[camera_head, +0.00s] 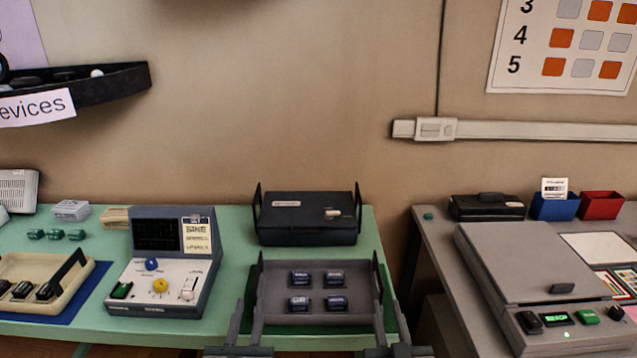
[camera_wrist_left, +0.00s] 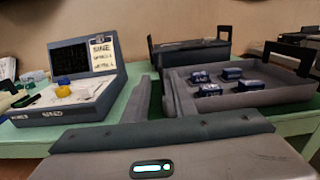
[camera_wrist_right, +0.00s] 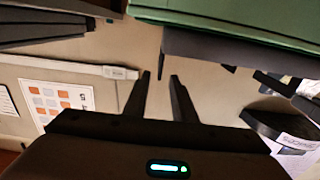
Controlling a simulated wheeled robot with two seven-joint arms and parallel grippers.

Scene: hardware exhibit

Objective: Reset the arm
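My left gripper (camera_head: 247,318) is at the front left corner of a grey tray (camera_head: 270,298). In the left wrist view its two fingers (camera_wrist_left: 158,98) are apart, with nothing seen held between them; the right finger is close to the tray's side (camera_wrist_left: 172,95), and contact cannot be told. My right gripper (camera_head: 391,320) is at the tray's front right corner. In the right wrist view its fingers (camera_wrist_right: 159,98) are apart and the gap is empty. Several dark blue labelled blocks (camera_head: 300,303) stand in the tray.
A closed black case (camera_head: 306,224) stands behind the tray on the green table (camera_head: 232,318). A console (camera_head: 163,280) with coloured knobs is to the left, beside a beige tray (camera_head: 45,272). A gap separates this table from the grey one (camera_head: 440,243) holding a large machine (camera_head: 520,262).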

